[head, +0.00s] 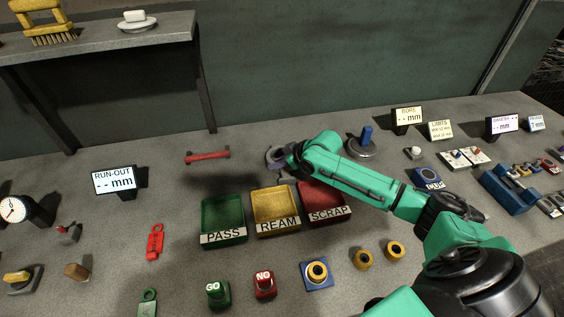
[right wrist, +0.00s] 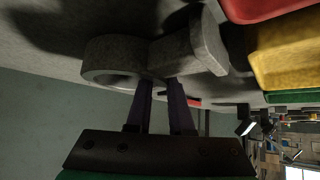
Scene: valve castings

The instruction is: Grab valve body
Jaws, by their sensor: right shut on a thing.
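The valve body (right wrist: 112,60) is a rough grey casting with a round ring at one end and a flanged neck at the other. My right gripper (right wrist: 160,86) is shut on its middle, with one dark finger on each side, in the right wrist view. In the head view, the valve body (head: 273,156) shows only in part behind the trays, at the end of my green right arm. The right gripper there is mostly hidden by the arm. I cannot tell whether the casting touches the bench. My left gripper is not in view.
Green PASS (head: 222,211), yellow REAM (head: 275,201) and red SCRAP (head: 318,190) trays stand in front of the casting and look empty. A red bar (head: 207,156) lies to the left. A grey fixture with a blue post (head: 366,137) stands to the right.

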